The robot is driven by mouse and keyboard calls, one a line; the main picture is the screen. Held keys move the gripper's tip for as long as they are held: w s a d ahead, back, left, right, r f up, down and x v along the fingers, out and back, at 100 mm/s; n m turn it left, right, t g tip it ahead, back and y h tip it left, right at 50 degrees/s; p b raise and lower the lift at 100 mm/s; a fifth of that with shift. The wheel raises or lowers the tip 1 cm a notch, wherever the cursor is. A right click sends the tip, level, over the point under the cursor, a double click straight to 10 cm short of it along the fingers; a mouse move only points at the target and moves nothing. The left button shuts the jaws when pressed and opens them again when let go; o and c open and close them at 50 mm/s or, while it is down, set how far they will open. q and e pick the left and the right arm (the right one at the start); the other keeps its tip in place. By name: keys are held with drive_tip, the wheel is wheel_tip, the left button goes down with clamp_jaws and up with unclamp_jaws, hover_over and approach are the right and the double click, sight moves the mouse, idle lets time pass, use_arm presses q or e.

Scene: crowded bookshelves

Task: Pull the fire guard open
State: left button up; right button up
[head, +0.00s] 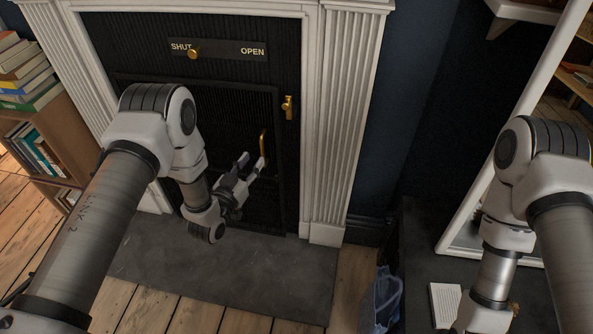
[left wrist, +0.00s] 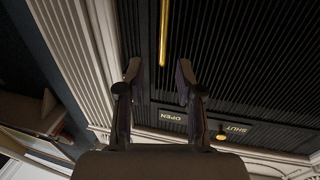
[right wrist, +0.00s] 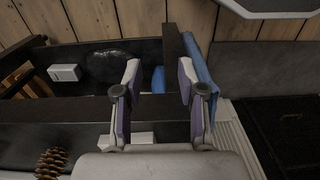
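The black ribbed fire guard (head: 215,110) sits flat in the white fireplace surround and looks closed. Its upright brass handle (head: 263,145) is near its right edge; it also shows in the left wrist view (left wrist: 164,30), ahead of and between the fingertips. A brass latch (head: 288,107) is on the frame right of the guard. A brass knob (head: 194,52) is by the word SHUT on the plate above. My left gripper (head: 252,161) is open, empty and near the handle's lower end; contact is unclear. My right gripper (right wrist: 159,74) is open and empty.
A grey hearth slab (head: 230,275) lies before the fireplace. A bookshelf (head: 75,125) stands at the left. A blue bag (head: 382,300) is at the lower right, also beyond my right fingers (right wrist: 200,68). A white-framed mirror or case (head: 500,120) is right.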

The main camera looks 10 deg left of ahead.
sight(262, 153)
use_arm(q)
drive_tip(key=w, duration=0.2)
drive_tip(key=w+d+f+b, duration=0.1)
drive_tip(key=w, duration=0.2)
drive_tip(key=w+f+b, duration=0.1)
drive_tip(key=w, duration=0.1)
drive_tip(key=shift+w+d+f, duration=0.15)
drive_tip(key=shift+w+f, duration=0.05)
clamp_jaws()
use_arm(e)
wheel_tip(262, 153, down, 4)
drive_tip(key=shift+w+r, duration=0.1)
